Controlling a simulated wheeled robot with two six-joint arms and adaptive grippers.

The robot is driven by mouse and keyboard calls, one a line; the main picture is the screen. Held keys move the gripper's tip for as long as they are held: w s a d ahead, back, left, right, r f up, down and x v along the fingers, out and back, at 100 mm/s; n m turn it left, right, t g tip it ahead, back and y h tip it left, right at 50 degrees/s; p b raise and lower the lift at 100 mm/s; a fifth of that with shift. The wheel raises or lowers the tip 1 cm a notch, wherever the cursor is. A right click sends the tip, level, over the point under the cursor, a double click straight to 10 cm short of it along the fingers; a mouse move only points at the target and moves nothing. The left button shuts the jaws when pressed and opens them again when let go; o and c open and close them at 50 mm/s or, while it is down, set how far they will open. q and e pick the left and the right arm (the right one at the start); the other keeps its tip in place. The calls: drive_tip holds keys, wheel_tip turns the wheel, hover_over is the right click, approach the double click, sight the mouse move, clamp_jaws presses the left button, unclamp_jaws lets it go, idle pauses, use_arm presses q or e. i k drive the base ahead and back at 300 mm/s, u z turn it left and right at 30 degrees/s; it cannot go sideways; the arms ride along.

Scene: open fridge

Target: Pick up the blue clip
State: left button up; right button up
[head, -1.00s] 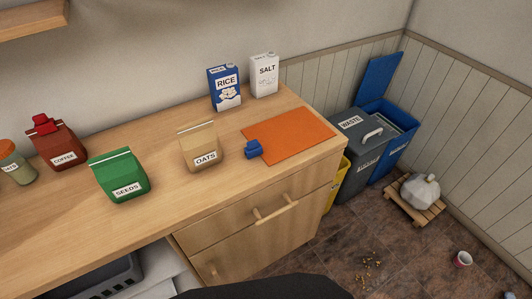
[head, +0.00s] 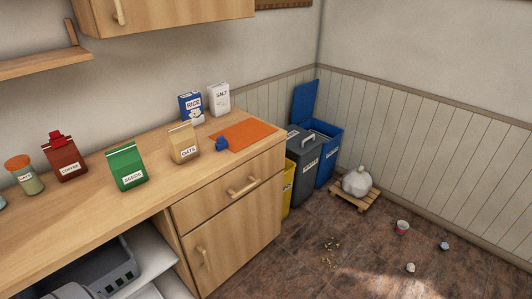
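The blue clip (head: 221,144) sits on the wooden counter (head: 90,206), at the left corner of an orange mat (head: 246,134). It is just right of the tan oats bag (head: 184,143) and looks apart from it. A red clip (head: 56,138) is on top of the dark red coffee bag (head: 65,159). Neither of my grippers shows in the head view.
A green seeds bag (head: 126,166), a jar (head: 24,175), a rice box (head: 191,107) and a salt box (head: 219,99) stand on the counter. Litter lies on the open floor.

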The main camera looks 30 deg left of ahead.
sight(222, 144)
drive_tip(key=z, duration=0.3)
drive_tip(key=i, duration=1.6)
drive_tip(key=u, duration=0.8)
